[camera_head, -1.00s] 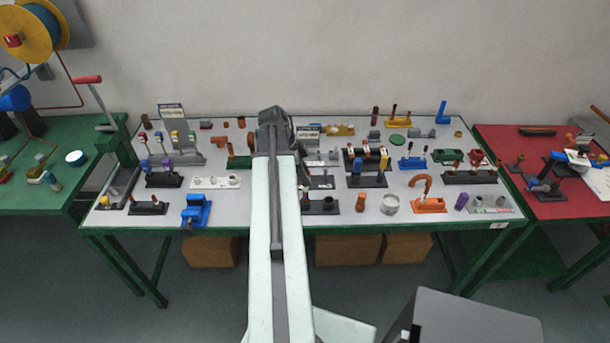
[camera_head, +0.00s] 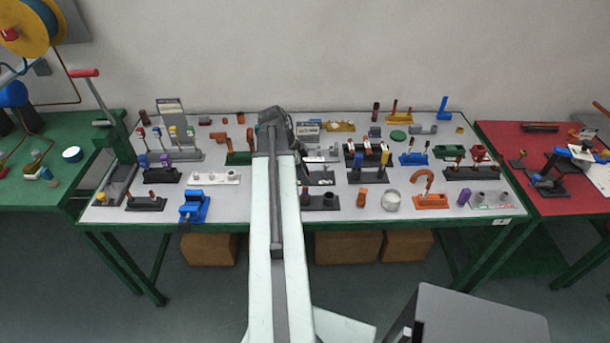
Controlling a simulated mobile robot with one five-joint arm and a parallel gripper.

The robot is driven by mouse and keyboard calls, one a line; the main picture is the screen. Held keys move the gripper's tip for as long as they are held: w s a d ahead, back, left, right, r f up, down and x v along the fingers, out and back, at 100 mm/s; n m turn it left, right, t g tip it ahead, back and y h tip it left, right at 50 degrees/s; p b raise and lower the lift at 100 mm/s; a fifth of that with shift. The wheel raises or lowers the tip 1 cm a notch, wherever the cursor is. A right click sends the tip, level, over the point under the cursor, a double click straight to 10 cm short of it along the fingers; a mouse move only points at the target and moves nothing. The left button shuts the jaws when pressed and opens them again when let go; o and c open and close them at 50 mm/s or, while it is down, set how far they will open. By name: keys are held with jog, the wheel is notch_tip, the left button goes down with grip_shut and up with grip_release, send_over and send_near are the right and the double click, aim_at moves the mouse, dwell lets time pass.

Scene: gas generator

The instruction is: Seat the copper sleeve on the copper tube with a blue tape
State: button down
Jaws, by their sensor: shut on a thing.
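My gripper (camera_head: 272,116) is at the far end of my arm, over the back middle of the grey table. I see it from behind; its fingertips and what is between them are hidden. I cannot make out the copper sleeve for certain. Several copper-coloured tubes stand in holders, and blue tape is too small to tell on any of them. A blue holder with upright tubes (camera_head: 413,157) stands right of the middle. A dark holder with upright pieces (camera_head: 367,174) is left of it. Both are to the right of my gripper.
The grey table (camera_head: 270,220) is crowded with small fixtures. A blue vise (camera_head: 194,207), a copper-coloured cylinder (camera_head: 361,197), a round white cup (camera_head: 391,201) and an orange holder with a bent tube (camera_head: 430,199) are near the front. Green (camera_head: 95,150) and red (camera_head: 500,150) tables flank it.

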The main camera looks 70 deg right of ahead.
jog(key=shift+f+b, duration=0.3)
jog(key=shift+f, duration=0.15)
jog(key=c, duration=1)
grip_release()
jog(key=shift+r, duration=0.1)
jog(key=p+v, duration=0.7)
jog(key=v, duration=0.1)
